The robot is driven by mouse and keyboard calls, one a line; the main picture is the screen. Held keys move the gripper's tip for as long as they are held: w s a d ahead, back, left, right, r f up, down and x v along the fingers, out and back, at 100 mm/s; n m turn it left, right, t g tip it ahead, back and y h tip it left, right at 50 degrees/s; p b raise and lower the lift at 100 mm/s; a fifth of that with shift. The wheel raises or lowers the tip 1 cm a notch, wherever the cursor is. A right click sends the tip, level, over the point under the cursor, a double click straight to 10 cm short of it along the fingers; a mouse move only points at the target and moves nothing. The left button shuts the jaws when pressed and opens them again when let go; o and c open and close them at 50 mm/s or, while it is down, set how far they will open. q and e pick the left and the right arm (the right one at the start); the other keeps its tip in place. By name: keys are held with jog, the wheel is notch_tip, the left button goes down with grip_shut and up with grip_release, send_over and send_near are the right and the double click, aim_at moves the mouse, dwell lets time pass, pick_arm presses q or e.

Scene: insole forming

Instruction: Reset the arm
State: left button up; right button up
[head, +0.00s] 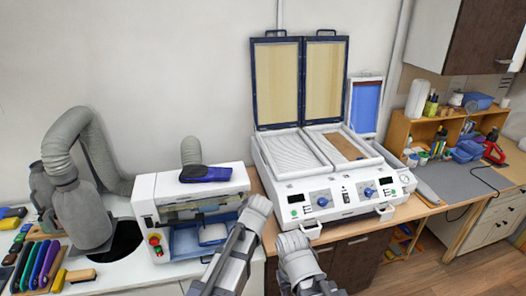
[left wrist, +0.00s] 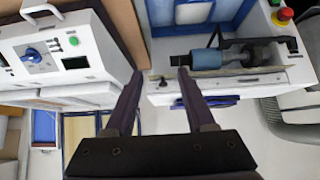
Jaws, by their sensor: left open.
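My left gripper (left wrist: 160,75) shows in the left wrist view with its two dark fingers apart and nothing between them. Both my arms come up from the bottom middle of the head view, side by side. I see only grey arm links there, and no fingers of either gripper. The white forming machine (head: 335,212) stands behind the arms with its blue-framed lid (head: 300,38) raised. It also shows at the left of the left wrist view (left wrist: 85,60). The white grinding machine (head: 143,207) stands to the left of the arms, and its roller shows in the left wrist view (left wrist: 204,56).
A grey hose (head: 72,135) and a dark round opening (head: 127,241) are on the left counter, with several coloured tools beside them. A grey mat (head: 460,180) and a wooden shelf (head: 417,102) are on the right bench. Wooden floor (head: 425,270) is clear at the lower right.

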pick_arm(q)
jog(key=s+d+f+m+g+b, duration=0.1)
jog(key=s+f+m+g+b, duration=0.2)
jog(key=s+f+b, duration=0.8)
jog(key=s+d+f+m+g+h+b, duration=0.1)
jog(key=s+f+m+g+b, duration=0.3)
jog(key=s+f+b, duration=0.8)
jog(key=s+d+f+g, duration=0.1)
jog(key=s+f, duration=0.2)
jog(key=f, duration=0.3)
jog(key=shift+s+d+f, duration=0.15)
jog(key=shift+s+f, duration=0.1)
